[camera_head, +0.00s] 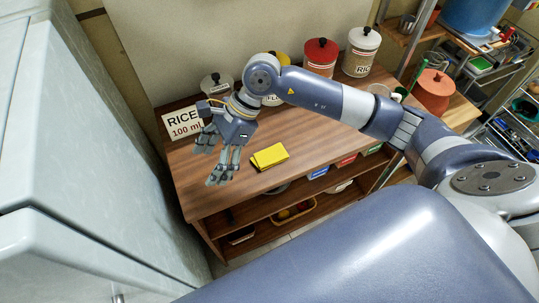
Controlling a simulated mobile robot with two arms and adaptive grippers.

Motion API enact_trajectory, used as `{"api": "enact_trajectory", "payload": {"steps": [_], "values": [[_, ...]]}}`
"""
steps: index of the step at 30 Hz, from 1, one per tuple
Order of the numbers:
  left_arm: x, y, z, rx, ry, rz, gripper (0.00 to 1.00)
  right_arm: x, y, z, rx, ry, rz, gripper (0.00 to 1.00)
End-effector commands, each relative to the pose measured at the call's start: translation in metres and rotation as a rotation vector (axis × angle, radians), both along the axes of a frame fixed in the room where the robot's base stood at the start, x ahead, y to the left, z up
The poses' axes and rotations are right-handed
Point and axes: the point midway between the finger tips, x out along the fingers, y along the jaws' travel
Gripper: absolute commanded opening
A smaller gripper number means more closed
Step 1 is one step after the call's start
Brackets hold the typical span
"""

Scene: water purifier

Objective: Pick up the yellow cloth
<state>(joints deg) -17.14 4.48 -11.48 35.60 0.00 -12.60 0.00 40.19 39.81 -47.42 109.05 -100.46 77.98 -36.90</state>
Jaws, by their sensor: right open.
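The yellow cloth (269,156) lies folded on the wooden table top near its front edge. My right gripper (219,165) is to the left of the cloth, over the table, with its fingers spread, open and empty. It is apart from the cloth. My right arm comes in from the right and reaches across the back of the table. My left gripper does not show.
Behind my arm stand a red canister (321,57), a white-lidded canister (362,52) and a grey-lidded jar (216,84). A "RICE 100 ml" sign (183,123) stands at the table's left. A pale cabinet (85,180) is close on the left.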

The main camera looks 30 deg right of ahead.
Motion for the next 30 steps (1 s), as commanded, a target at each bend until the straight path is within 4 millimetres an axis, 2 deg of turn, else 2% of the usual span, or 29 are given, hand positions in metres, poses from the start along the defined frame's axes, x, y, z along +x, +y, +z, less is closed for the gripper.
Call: {"api": "enact_trajectory", "payload": {"steps": [1,3,6,10,15,21,25,30], "values": [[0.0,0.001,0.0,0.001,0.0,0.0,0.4,0.01,-0.031,-0.007,-0.125,-0.023,0.014,0.7],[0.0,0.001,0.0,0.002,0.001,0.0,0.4,0.019,-0.071,-0.014,-0.285,-0.036,0.031,0.7],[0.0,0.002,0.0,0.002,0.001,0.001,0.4,0.028,-0.118,-0.015,-0.458,-0.039,0.039,0.7],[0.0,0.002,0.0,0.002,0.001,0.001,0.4,0.033,-0.153,-0.012,-0.584,-0.032,0.039,0.7],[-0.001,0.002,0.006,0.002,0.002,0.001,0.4,0.032,-0.163,-0.029,-0.625,-0.022,0.039,0.7],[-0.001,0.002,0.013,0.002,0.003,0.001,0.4,0.032,-0.162,-0.058,-0.622,-0.023,0.038,0.7],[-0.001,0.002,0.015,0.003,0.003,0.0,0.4,0.032,-0.161,-0.067,-0.62,-0.024,0.04,0.7],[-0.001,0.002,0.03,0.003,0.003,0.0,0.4,0.027,-0.155,-0.085,-0.62,-0.02,0.041,0.7]]}}
